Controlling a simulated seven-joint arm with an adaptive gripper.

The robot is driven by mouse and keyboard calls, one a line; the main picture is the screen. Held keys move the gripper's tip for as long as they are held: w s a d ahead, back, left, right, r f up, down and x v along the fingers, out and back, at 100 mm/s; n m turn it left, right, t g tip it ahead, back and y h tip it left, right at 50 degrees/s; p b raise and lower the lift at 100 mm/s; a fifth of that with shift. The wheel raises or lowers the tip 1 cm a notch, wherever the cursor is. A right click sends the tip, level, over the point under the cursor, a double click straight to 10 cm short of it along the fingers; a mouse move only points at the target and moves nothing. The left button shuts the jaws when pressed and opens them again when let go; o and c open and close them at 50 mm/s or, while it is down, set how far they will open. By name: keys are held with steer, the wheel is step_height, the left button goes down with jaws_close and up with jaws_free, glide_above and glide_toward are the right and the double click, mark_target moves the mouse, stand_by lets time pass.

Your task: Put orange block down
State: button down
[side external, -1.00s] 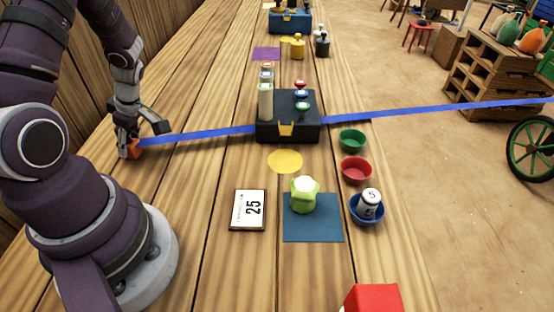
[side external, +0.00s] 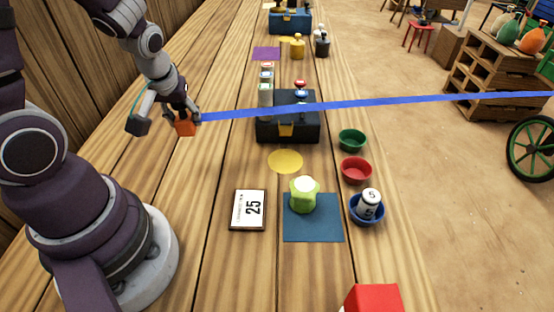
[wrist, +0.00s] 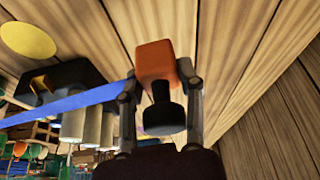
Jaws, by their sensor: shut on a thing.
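The orange block (side external: 185,128) is in my gripper (side external: 180,113), at the left of the wooden table in the side view. In the wrist view the orange block (wrist: 156,62) sits between the fingers of my gripper (wrist: 160,88), with a dark knob towards the palm. My gripper is shut on it. The block appears raised above the table; the exact gap cannot be told. A long blue strip (side external: 380,102) runs from beside the block across the picture to the right edge.
A dark box (side external: 273,131) with pale cylinders and coloured knobs stands right of my gripper. Nearer are a yellow disc (side external: 285,161), a "25" card (side external: 241,222), a green-topped piece (side external: 304,196) on a blue mat (side external: 313,232), and bowls (side external: 356,172). Bare planks lie below the block.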

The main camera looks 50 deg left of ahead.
steer(key=d+m+h, duration=0.2)
steer(key=d+m, duration=0.4)
steer(key=m, duration=0.1)
steer(key=d+m+h, duration=0.2)
steer(key=d+m, duration=0.4)
steer(key=m, duration=0.1)
steer(key=d+m+h, duration=0.3)
steer(key=d+m, duration=0.4)
steer(key=shift+s+d+f, duration=0.1)
steer(key=shift+s+f, duration=0.1)
steer(key=shift+f, duration=0.2)
steer(key=s+d+m+g+h, duration=0.1)
steer(key=s+d+m+g, duration=0.25)
steer(key=d+m, duration=0.3)
steer(key=r+m+g+y, duration=0.1)
steer(key=m+g, duration=0.2)
steer(key=m, duration=0.6)
glide_above(249, 311)
steer(key=shift+m, duration=0.25)
step_height(249, 311, down, 8)
steer(key=shift+r, duration=0.15)
steer(key=c, duration=0.7)
jaws_free()
